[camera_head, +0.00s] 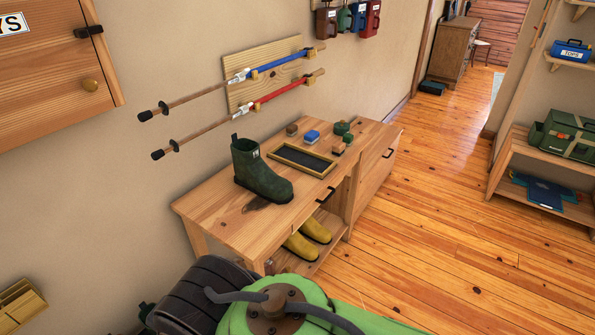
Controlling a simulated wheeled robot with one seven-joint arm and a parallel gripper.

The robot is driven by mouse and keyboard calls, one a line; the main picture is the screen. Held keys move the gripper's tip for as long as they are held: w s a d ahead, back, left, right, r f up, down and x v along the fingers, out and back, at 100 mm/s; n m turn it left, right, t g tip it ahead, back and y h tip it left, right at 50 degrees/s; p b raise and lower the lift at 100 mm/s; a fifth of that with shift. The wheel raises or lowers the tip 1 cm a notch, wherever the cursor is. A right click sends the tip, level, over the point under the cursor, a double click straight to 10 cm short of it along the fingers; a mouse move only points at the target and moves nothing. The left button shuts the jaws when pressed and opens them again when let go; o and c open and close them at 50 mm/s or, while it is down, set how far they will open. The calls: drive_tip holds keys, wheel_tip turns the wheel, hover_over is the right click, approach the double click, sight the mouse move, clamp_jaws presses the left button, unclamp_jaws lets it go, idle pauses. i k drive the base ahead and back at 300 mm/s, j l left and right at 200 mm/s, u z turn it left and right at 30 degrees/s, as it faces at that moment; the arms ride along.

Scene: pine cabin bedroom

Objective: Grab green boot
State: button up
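A dark green ankle-high boot (262,178) stands upright on top of a low wooden bench (208,211). Its toe points to the lower right and its open shaft is at the upper left. A dark patch lies on the bench top just in front of the boot. My green arm fills the bottom middle of the view. My gripper is not in view, so whether it is open or shut does not show.
Yellow boots (317,230) are on the bench's lower shelf. A dark framed tray (301,160) and several small blocks lie behind the green boot. Two poles (262,101) hang on the wall above. Wooden floor (433,232) is clear to the right.

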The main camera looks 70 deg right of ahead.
sight(252, 173)
drive_tip(key=z, duration=1.8)
drive_tip(key=i+l+u, duration=0.2)
drive_tip(key=u, duration=0.2)
drive_tip(key=i+l+u, duration=0.15)
drive_tip(key=l+u, duration=0.25)
drive_tip(key=i+l+u, duration=0.1)
drive_tip(key=l+u, duration=0.3)
drive_tip(key=i+l+u, duration=0.1)
drive_tip(key=l+u, duration=0.7)
drive_tip(key=j, duration=0.1)
